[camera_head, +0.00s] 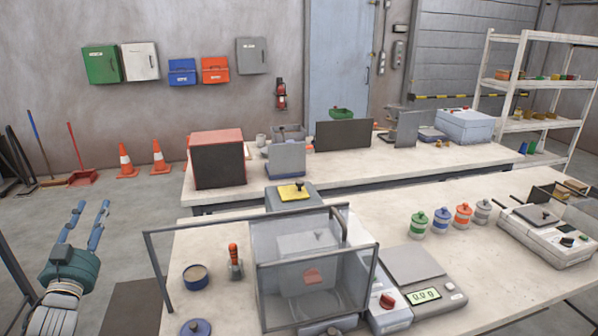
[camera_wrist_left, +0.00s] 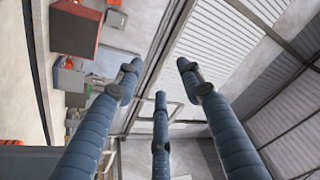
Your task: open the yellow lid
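The yellow lid (camera_head: 291,194) lies flat on a grey box on the front table, just behind the clear-walled enclosure (camera_head: 312,278). It has a small dark knob on top and looks closed. My left gripper (camera_head: 93,207) is at the left, beside the front table and well apart from the lid, with its fingers pointing up. In the left wrist view its three blue fingers (camera_wrist_left: 158,72) are spread with nothing between them. The lid cannot be made out in the left wrist view. My right gripper is not in view.
The enclosure's frame rises in front of the lid. An orange-handled tool (camera_head: 235,262), a round tin (camera_head: 196,277) and a scale (camera_head: 415,272) stand around it. Several small lidded jars (camera_head: 440,220) are to the right.

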